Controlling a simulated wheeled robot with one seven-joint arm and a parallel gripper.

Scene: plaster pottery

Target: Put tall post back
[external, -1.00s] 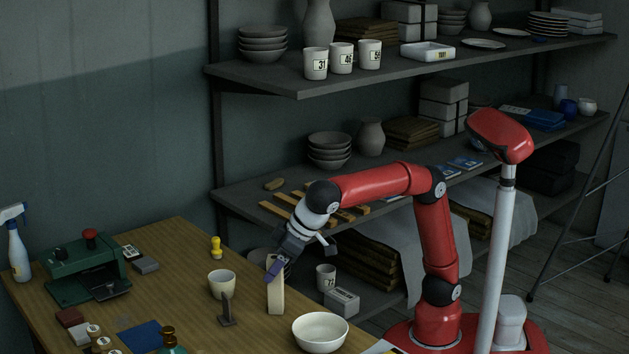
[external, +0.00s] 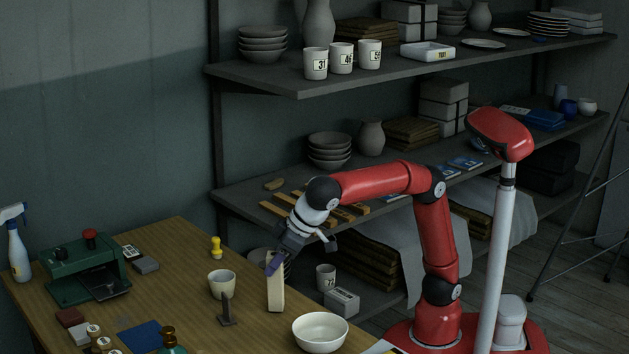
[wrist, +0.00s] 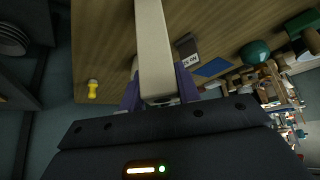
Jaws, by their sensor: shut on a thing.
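The tall post (external: 276,296) is a cream, narrow upright block near the back edge of the wooden table. My gripper (external: 273,265) is shut on its upper end from above. In the wrist view the post (wrist: 154,45) runs up from between the purple fingertips of my gripper (wrist: 160,95). The post looks upright, with its foot at or very near the tabletop; I cannot tell whether it touches. The fingers hide part of its top.
A small dark stand (external: 227,312) and a cream cup (external: 222,284) are just left of the post. A white bowl (external: 320,332) is at its front right. A yellow tool (external: 216,247) stands behind the cup. Shelves (external: 230,203) rise behind the table (external: 185,270).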

